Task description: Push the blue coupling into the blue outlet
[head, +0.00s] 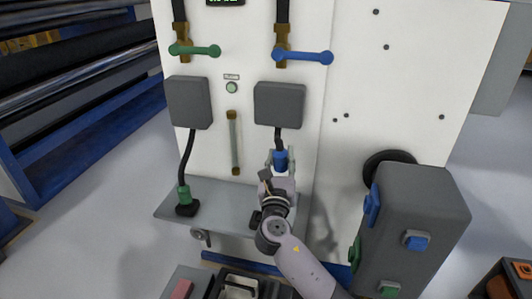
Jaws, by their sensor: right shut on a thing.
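The blue coupling (281,160) hangs on a short black hose below the right-hand grey box (279,104). My right gripper (280,164) is shut on it, above the front part of a grey shelf. The fingers hide part of the coupling. A dark grey unit (425,205) stands to the right and has a blue fitting (372,206) on its left side and another blue fitting (416,240) on its front. I cannot tell which of these is the blue outlet. The coupling is apart from both. My left gripper is not in view.
A green coupling (184,194) on a black hose stands on the left of the grey shelf (228,205). The white panel (350,60) carries a green lever (195,50) and a blue lever (303,57). Dark trays with items lie at the bottom. Rollers stand at left.

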